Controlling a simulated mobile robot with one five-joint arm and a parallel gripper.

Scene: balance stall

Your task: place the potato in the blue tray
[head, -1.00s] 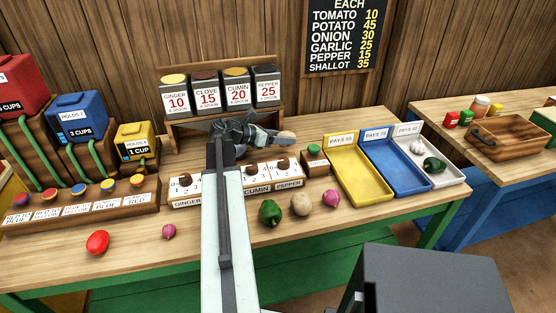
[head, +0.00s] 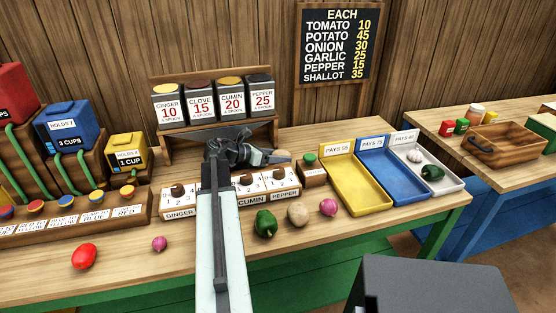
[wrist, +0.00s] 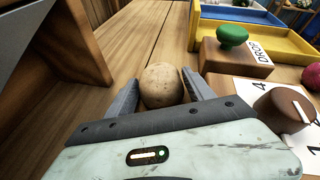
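My gripper (head: 268,155) is shut on a tan potato (wrist: 162,85), with one finger on each side of it in the wrist view. In the head view this potato (head: 283,156) shows at the fingertips, behind the spoon-dial row and left of the green-knobbed box. The blue tray (head: 388,183) stands to the right, between a yellow and a white tray, and looks empty. Its edge also shows at the top of the wrist view (wrist: 240,14). Another tan, potato-like vegetable (head: 265,223) lies on the counter's front part.
The yellow tray (head: 354,190) lies between my gripper and the blue one. The green-knobbed DROP box (head: 312,172) stands close to my gripper. The white tray (head: 450,182) holds garlic and a pepper. A pepper (head: 265,247), purple onion (head: 328,207) and tomato (head: 84,257) lie in front.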

